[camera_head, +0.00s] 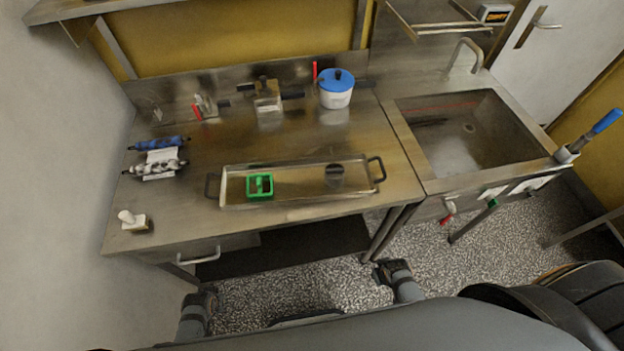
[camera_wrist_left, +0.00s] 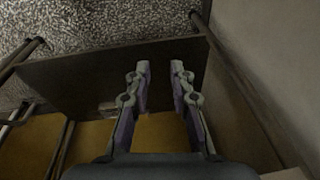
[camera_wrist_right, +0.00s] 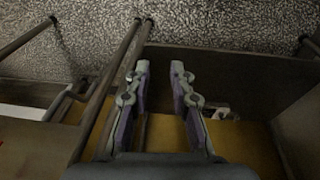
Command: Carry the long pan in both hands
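The long pan (camera_head: 296,201) is a shallow metal tray lying on the steel table, near its front edge, with a dark handle at each end.
A blue-lidded white pot (camera_head: 337,89) and a metal box (camera_head: 267,96) stand at the back of the table. Rollers (camera_head: 158,168) and a white-handled block (camera_head: 133,221) lie at left. A sink (camera_head: 465,135) is at right. A drawer handle (camera_head: 203,257) juts from the table front.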

